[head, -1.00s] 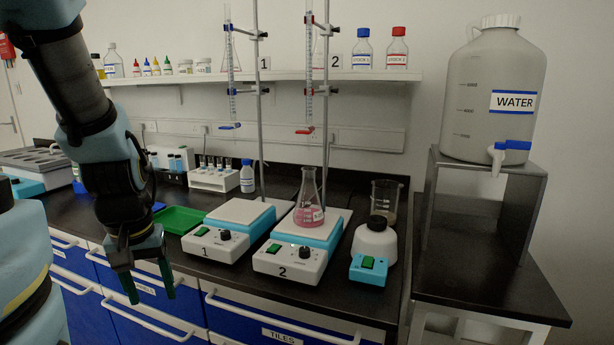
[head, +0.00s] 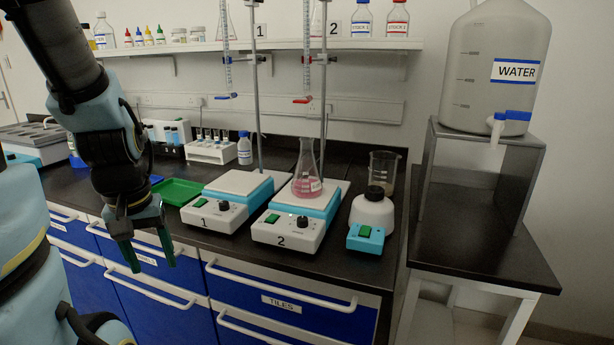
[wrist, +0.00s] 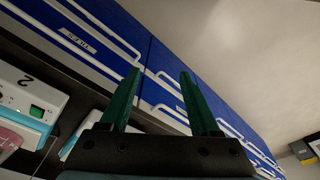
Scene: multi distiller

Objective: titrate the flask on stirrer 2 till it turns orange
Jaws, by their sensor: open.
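In the head view, the conical flask (head: 306,172) stands upright on stirrer 2 (head: 290,234) and holds pink liquid. A burette (head: 307,75) with a red tap (head: 303,100) is clamped to a stand above the flask. Stirrer 2 has a green switch and a black knob; it also shows at the left of the wrist view (wrist: 28,98), with part of the pink liquid at the lower left. My gripper (head: 152,268) is open and empty, pointing down in front of the drawers, left of stirrer 1. Its two green fingers also show in the wrist view (wrist: 158,85).
Stirrer 1 (head: 215,213) has a blue-tapped burette (head: 228,75) above it. A green tray (head: 178,191) lies to its left. A white bottle (head: 372,209), a beaker (head: 383,168) and a blue switch box (head: 366,238) stand right of stirrer 2. A water container (head: 500,95) is further right.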

